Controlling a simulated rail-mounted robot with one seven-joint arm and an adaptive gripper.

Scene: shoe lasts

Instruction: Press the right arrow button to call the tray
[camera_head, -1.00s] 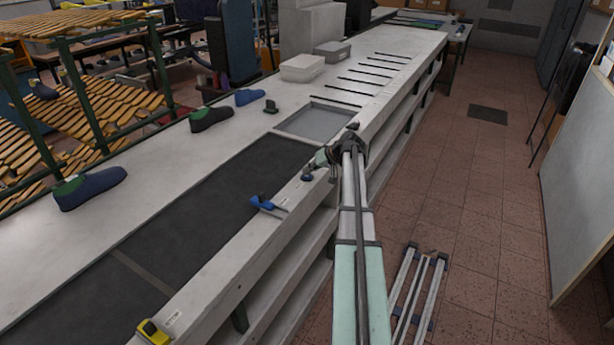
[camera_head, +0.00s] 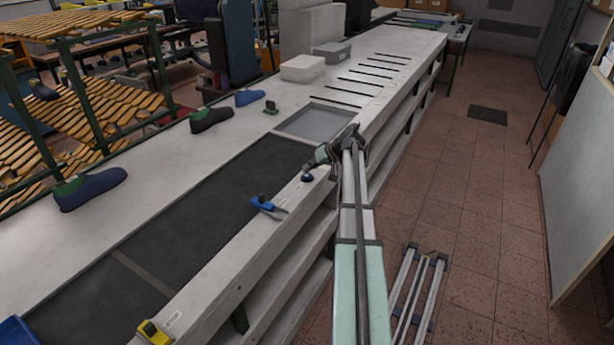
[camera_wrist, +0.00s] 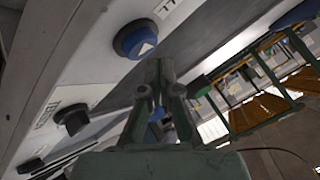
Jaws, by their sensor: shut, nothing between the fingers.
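A round blue button with a white arrow mark (camera_wrist: 138,38) sits on the pale ledge in the wrist view. In the head view a dark blue button (camera_head: 307,177) shows on the ledge along the belt. My gripper (camera_wrist: 158,70) is shut and empty, its fingertips below and to the right of the blue button in the wrist view. In the head view my gripper (camera_head: 318,163) is just above and beside the button; contact is unclear. A blue tray (camera_head: 16,332) shows only its corner on the dark belt at the bottom left.
A blue piece (camera_head: 265,204) and a yellow piece (camera_head: 152,332) stand along the ledge. A dark round knob (camera_wrist: 74,119) shows in the wrist view. Several shoes, including a navy one (camera_head: 90,188), stand along the far side. The belt's (camera_head: 190,220) middle is clear.

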